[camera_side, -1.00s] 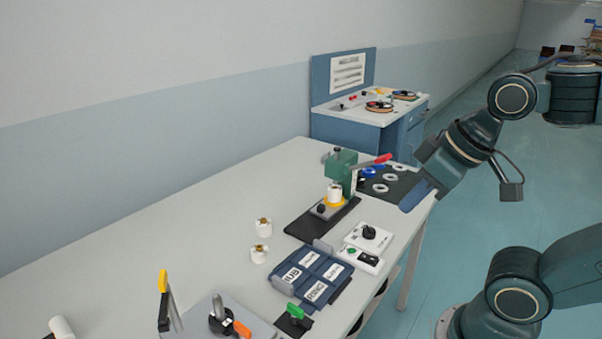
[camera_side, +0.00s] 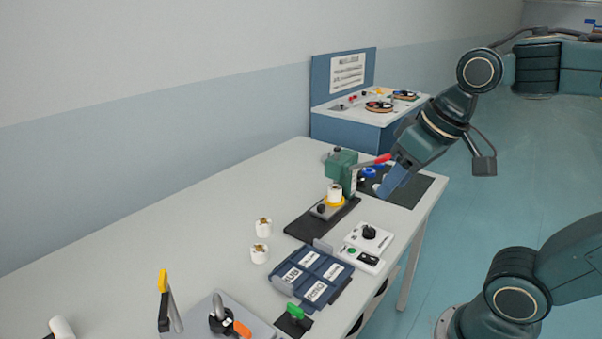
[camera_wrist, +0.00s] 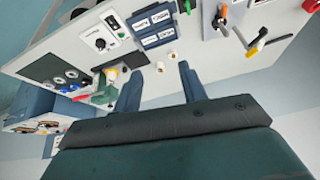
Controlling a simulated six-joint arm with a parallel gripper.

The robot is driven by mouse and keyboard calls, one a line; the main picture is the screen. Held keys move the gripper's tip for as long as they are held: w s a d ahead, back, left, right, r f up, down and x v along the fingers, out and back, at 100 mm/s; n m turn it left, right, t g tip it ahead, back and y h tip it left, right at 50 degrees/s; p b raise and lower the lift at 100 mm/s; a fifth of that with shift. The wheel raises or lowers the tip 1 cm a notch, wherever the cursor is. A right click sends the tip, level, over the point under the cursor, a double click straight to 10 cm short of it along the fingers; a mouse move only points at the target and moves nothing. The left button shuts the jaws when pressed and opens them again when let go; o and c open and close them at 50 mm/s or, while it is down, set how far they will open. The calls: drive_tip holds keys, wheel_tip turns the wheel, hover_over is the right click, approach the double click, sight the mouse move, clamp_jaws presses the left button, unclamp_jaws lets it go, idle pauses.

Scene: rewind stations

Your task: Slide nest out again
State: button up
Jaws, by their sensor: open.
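The green press (camera_side: 342,172) stands on a black base (camera_side: 300,228) toward the far end of the table, with a red-tipped lever (camera_side: 380,159) pointing right. Its nest, a yellow ring (camera_side: 334,203) holding a white part (camera_side: 335,192), sits on a grey slide with a black knob (camera_side: 321,209). I cannot tell how far under the press head the nest lies. My gripper (camera_side: 388,190) is open and empty, right of the press over the dark mat. In the wrist view my fingers (camera_wrist: 160,90) are spread, with the press (camera_wrist: 104,96) to their left.
A dark mat (camera_side: 415,190) with blue and white rings lies beside the press. A white control box (camera_side: 376,238) and a blue labelled tray (camera_side: 320,268) stand in front. Two white parts (camera_side: 263,228) stand left of the tray.

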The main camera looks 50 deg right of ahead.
drive_tip(key=w+d+r+m+g, duration=0.2)
drive_tip(key=w+d+m, duration=0.25)
drive_tip(key=w, duration=0.65)
drive_tip(key=m+g, duration=0.3)
drive_tip(key=m, duration=0.9)
hover_over(321, 205)
wheel_tip(321, 205, down, 18)
drive_tip(key=shift+d+r, duration=0.1)
drive_tip(key=shift+r, duration=0.05)
wheel_tip(321, 205, down, 14)
drive_tip(key=shift+r, duration=0.1)
clamp_jaws()
